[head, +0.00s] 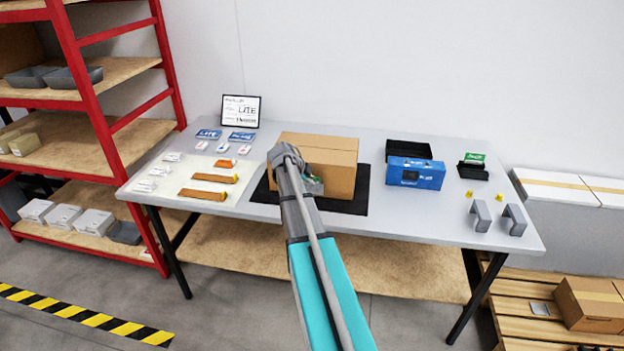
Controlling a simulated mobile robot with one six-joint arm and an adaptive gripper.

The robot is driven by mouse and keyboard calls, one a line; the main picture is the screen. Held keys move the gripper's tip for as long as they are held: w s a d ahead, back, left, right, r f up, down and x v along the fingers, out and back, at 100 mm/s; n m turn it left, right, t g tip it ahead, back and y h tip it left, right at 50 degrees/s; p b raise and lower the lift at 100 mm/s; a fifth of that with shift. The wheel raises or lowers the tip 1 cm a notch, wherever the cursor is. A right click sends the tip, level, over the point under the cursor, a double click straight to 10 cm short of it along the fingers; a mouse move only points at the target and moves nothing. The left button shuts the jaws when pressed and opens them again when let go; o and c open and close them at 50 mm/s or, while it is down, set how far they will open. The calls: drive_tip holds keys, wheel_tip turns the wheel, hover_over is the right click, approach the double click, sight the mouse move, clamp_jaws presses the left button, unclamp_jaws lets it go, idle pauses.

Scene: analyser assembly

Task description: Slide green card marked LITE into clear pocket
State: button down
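My arm reaches up to the front of a closed cardboard box (340,182) on a black mat (345,205). My wrist hides most of my gripper and whatever lies between its fingers, so I cannot see whether it is open or shut. A small grey-green patch (314,186) shows just right of my wrist, against the box front. I cannot tell whether it is a card, a clear pocket or part of my gripper. Another green card (474,158) stands in a black holder (473,172) at the right of the table; its print is too small to read.
Left on the table (400,222) are a sign reading LITE (240,110), blue cards (242,136), small labelled pieces and orange-brown strips (203,193). Right are a blue box (415,174), a black tray (408,150) and grey brackets (513,220).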

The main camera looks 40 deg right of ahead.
drive_tip(key=c, duration=0.7)
unclamp_jaws()
drive_tip(key=shift+r, duration=0.1)
drive_tip(key=shift+s+a+r+p, duration=0.4)
drive_tip(key=shift+a+r+p, duration=0.05)
drive_tip(key=shift+r+p, duration=0.55)
drive_tip(key=shift+s+a+r+p, duration=0.45)
drive_tip(key=shift+a+r+p, duration=0.05)
drive_tip(key=shift+r+p, duration=0.5)
drive_tip(key=shift+s+a+r+p, duration=0.4)
drive_tip(key=shift+a+r+p, duration=0.05)
drive_tip(key=shift+r+p, duration=0.5)
drive_tip(key=shift+f, duration=0.1)
